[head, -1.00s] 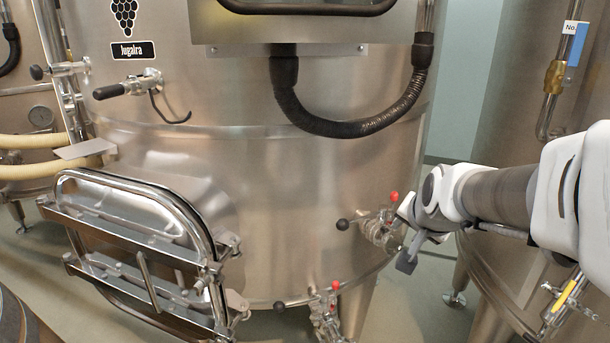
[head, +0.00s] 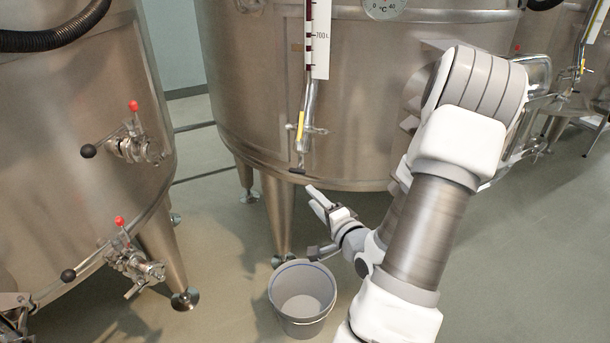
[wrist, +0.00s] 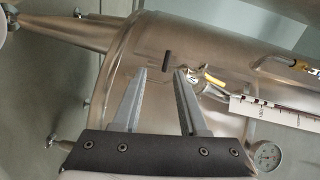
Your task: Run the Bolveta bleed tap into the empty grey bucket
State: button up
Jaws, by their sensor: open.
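The grey bucket (head: 271,292) stands on the floor, and its inside looks empty. Above and behind it is the middle steel vat (head: 250,110); no name shows on it. A small tap with a black handle (head: 297,170) sits at the foot of its sight tube. My gripper (head: 318,198) is just below and right of that tap, above the bucket. In the wrist view my gripper (wrist: 162,71) is open and empty, and the black handle (wrist: 167,61) appears beyond and between the fingertips. I cannot tell the exact gap.
The left vat (head: 60,170) has two valves with red knobs and black ball handles (head: 128,140) (head: 125,262). A vat leg (head: 280,215) stands behind the bucket. A thermometer (wrist: 267,156) is on the middle vat. Floor left of the bucket is clear.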

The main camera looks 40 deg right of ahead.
aim_at(295, 169)
jog(key=shift+m+t+h, duration=0.3)
jog(key=shift+m+t, duration=0.2)
jog(key=shift+m, duration=0.3)
jog(key=b+x, duration=0.1)
jog(key=x, duration=0.4)
jog(key=b+x, duration=0.1)
jog(key=x, duration=0.4)
jog(key=d+b+x, duration=0.1)
jog(key=x, duration=0.4)
jog(key=shift+r, duration=0.25)
jog(key=shift+c, duration=0.3)
grip_shut()
